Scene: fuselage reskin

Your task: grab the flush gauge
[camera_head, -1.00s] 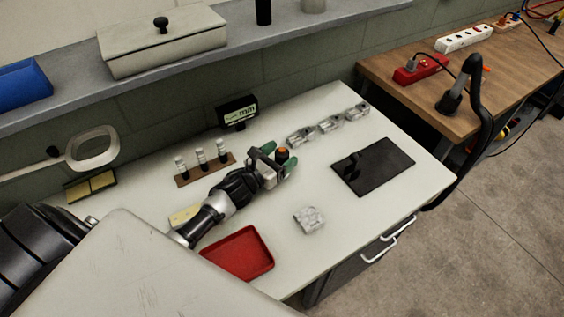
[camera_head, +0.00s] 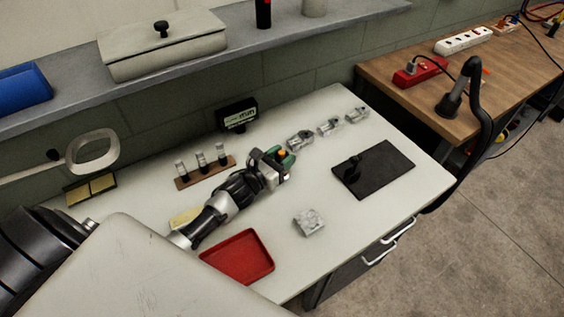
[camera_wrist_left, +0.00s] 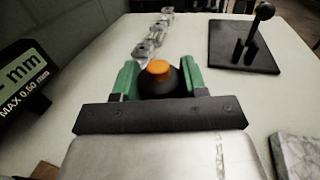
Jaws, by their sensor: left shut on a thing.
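The flush gauge (camera_wrist_left: 158,78) is a small dark rounded body with an orange top. In the left wrist view it sits between the green fingertips of my left gripper (camera_wrist_left: 160,82), which are shut on it. In the head view the gauge's orange top (camera_head: 281,154) shows at the tip of my left gripper (camera_head: 285,159), over the white table. I cannot tell whether its base touches the table. My right gripper is in neither view.
A black plate with an upright knob (camera_head: 385,165) lies right. A marbled block (camera_head: 309,222), red tray (camera_head: 238,257), vial rack (camera_head: 205,172) and small display (camera_head: 237,115) stand around. Bare table lies between gripper and plate.

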